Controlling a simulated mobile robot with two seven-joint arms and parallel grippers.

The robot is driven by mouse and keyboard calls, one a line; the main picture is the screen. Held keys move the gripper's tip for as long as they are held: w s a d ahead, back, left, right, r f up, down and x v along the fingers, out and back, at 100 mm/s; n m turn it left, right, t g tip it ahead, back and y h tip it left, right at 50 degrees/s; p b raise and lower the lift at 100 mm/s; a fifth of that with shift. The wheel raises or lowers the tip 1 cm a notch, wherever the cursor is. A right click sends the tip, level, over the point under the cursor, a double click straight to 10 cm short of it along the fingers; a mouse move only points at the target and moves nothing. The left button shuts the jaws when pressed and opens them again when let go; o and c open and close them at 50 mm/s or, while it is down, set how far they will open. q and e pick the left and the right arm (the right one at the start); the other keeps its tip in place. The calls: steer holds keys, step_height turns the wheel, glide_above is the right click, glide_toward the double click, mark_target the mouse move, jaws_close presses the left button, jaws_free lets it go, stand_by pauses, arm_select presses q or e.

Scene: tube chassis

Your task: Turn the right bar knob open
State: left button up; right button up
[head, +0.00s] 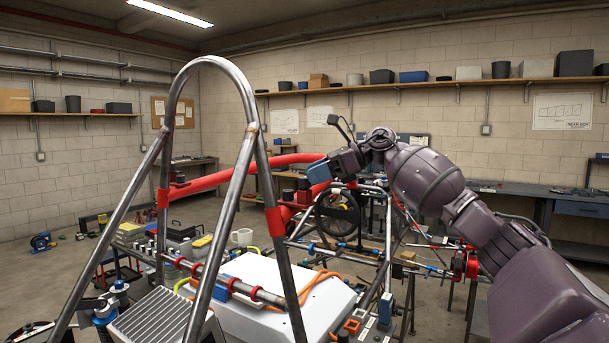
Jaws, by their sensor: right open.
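A grey metal tube chassis (249,100) stands in front of me, with two tall legs meeting in an arch. Red padded bars (215,180) run from it toward the right. My right arm comes in from the right, and its gripper (322,173) is beside the right end of the upper red bar. The gripper is open, with a blue part showing at its tip. Small dark and red parts (304,192) sit just below and left of it. I cannot tell for certain which part is the right bar knob; the gripper may hide it. My left gripper is not in view.
A white panel (285,300) and a crossbar with blue and red collars (240,288) lie low within the chassis. A black steering wheel (337,217) is below my right gripper. Workbenches (560,207) line the back wall. Open floor shows at left.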

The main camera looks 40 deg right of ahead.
mark_target(304, 177)
steer(key=x, duration=0.2)
steer(key=shift+w+a, duration=0.2)
steer(key=shift+a, duration=0.1)
steer(key=shift+w+a+f, duration=0.1)
steer(key=shift+w+f, duration=0.05)
steer(key=shift+f, duration=0.05)
steer(key=c, duration=0.9)
steer(key=shift+f+m+t+h+b, duration=0.15)
steer(key=shift+m+t+h+b, duration=0.45)
steer(key=shift+m+b, duration=0.1)
steer(key=shift+c, duration=0.2)
steer(key=shift+m+t+h+b, duration=0.55)
steer(key=shift+m+t+h, duration=0.05)
steer(key=shift+m+h, duration=0.3)
steer(key=shift+r, duration=0.25)
